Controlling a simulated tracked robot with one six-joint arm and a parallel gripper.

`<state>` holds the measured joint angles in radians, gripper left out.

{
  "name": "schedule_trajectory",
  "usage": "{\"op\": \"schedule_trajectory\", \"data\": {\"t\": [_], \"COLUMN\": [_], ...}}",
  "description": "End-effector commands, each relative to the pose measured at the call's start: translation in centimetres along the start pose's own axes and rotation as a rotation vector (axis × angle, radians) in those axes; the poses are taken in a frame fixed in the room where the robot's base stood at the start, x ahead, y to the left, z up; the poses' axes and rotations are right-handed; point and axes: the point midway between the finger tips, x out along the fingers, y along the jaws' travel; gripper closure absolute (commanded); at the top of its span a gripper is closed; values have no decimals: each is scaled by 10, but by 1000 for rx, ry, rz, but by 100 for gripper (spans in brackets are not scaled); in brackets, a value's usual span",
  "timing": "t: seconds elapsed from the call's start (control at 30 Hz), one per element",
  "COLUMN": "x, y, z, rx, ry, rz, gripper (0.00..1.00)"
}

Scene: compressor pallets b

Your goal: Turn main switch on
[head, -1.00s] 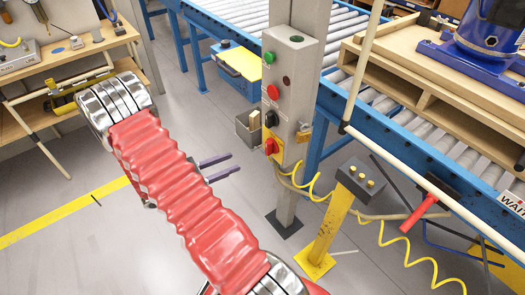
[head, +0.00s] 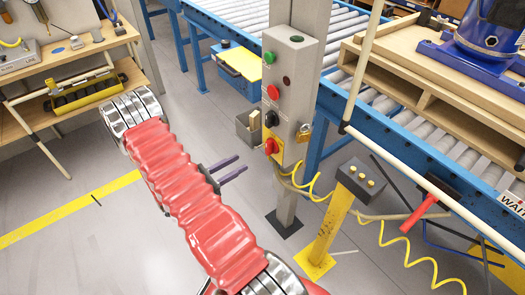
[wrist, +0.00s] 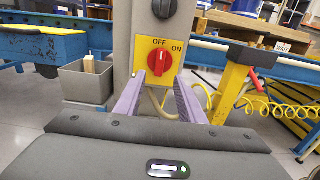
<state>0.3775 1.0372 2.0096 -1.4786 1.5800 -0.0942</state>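The main switch is a red rotary knob (wrist: 159,62) on a yellow plate (wrist: 145,60) marked OFF at the top and ON to the upper right. In the wrist view its grip stands about vertical, in line with OFF. The switch (head: 271,147) also shows low on the grey post in the head view. My gripper (wrist: 159,84) is open and empty, its two purple fingers either side of the knob in the picture and apart from it. In the head view my gripper (head: 242,164) is a little left of the switch.
The grey post (head: 299,90) also carries a green button (head: 268,57), a red button (head: 273,92), a black knob (head: 271,118) and a padlock (head: 304,132). A grey bin (head: 247,128) stands left of it. A yellow pedestal (head: 330,225) and coiled yellow hose (head: 400,248) are right.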

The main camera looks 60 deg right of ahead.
Motion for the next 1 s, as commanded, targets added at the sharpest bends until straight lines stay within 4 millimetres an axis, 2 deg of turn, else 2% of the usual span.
{"op": "schedule_trajectory", "data": {"t": [0.7, 1.0], "x": [95, 120], "y": [-2, -1], "z": [0, 0], "rx": [0, -1], "ry": [1, 0], "rz": [-5, -3], "gripper": [64, 64]}}
